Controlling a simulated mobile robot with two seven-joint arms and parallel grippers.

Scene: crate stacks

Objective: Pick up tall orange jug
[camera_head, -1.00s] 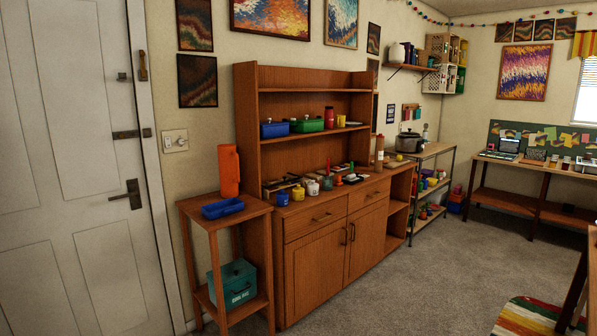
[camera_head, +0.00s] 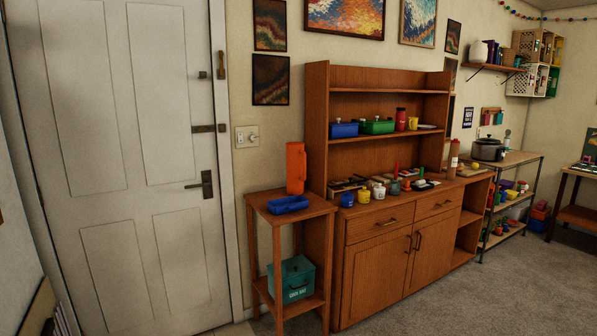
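The tall orange jug (camera_head: 296,168) stands upright at the back of a small wooden side table (camera_head: 262,205), left of the wooden hutch cabinet. The jug is in plain view. Neither of my grippers shows in the head view.
A teal box (camera_head: 291,281) sits on the side table's lower shelf. The hutch cabinet (camera_head: 378,230) holds several jars and boxes. A white door (camera_head: 125,150) is at left. Grey carpet (camera_head: 480,295) is open at the right front.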

